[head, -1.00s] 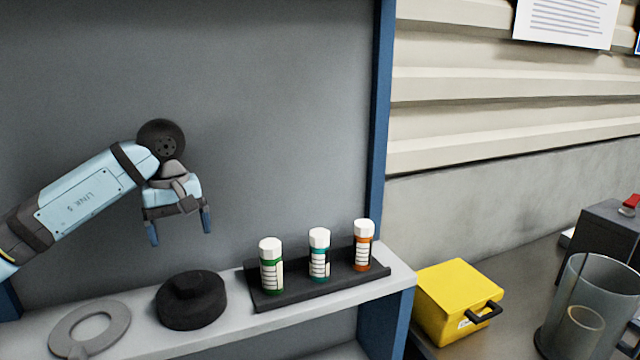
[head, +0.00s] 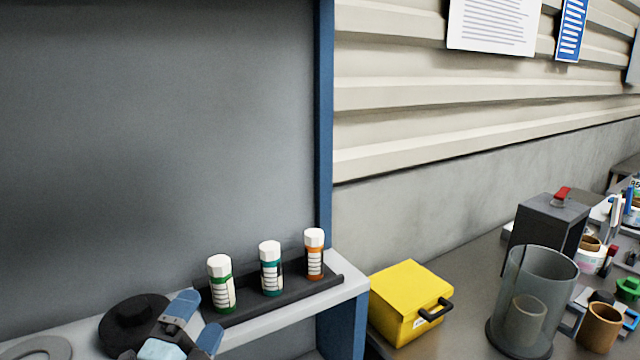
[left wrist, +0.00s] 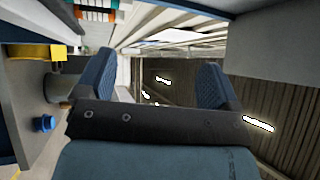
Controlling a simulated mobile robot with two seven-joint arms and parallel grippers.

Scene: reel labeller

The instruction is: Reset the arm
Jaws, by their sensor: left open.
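My left gripper (head: 196,322) shows at the bottom left of the head view, in front of the shelf, overlapping the black round object in the picture. Its two blue fingertips are spread and nothing is between them. In the left wrist view the two blue fingers (left wrist: 152,85) stand apart with only the room and ceiling lights behind them. My right gripper is in neither view.
Several things stand on the pale shelf (head: 262,325): a black round object (head: 125,318), a grey ring (head: 40,346) and a black tray (head: 335,279) with green, teal and orange white-capped bottles. A yellow box (head: 400,290) and a clear cylinder (head: 548,275) stand right.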

